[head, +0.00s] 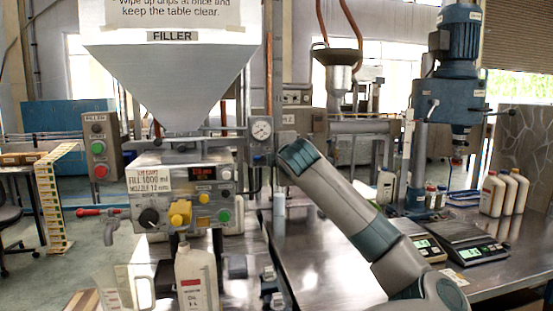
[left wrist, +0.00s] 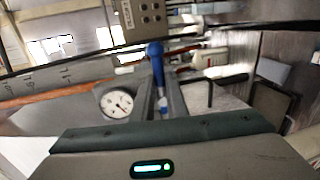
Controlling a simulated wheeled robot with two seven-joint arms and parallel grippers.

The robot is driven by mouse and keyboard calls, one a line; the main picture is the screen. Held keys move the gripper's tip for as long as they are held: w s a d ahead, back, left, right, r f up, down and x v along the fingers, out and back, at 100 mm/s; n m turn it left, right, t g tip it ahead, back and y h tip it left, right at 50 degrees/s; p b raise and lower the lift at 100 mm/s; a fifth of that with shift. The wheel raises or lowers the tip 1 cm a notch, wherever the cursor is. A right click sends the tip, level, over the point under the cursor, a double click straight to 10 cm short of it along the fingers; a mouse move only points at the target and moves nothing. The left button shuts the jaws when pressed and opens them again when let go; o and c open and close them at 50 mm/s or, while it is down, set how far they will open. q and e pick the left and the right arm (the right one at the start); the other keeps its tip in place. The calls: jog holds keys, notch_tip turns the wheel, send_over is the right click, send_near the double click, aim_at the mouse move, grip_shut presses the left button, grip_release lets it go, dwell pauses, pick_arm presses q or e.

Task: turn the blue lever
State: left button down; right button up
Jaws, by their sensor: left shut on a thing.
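The blue lever (left wrist: 156,62) shows in the left wrist view as a blue handle with a rounded end. My left gripper (left wrist: 160,88) is shut on it, with its two grey fingers on either side. The head view shows one arm of mine reaching from the lower right to beside the round gauge of the filler (head: 187,187). The gripper's hold and the lever cannot be made out there. The white gauge (left wrist: 117,103) is close to the left of the fingers in the left wrist view. My right gripper is not visible.
A hopper (head: 172,85) stands above the filler. A white oil bottle (head: 196,280) and a clear jug (head: 120,288) stand below it. Scales (head: 470,246), several white bottles (head: 505,192) and a blue machine (head: 455,95) are at the right. The table's middle is partly bare.

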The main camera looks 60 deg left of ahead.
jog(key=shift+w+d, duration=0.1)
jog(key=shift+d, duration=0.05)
pick_arm(q)
jog(key=c, duration=1.7)
grip_release()
jog(key=shift+c, duration=0.2)
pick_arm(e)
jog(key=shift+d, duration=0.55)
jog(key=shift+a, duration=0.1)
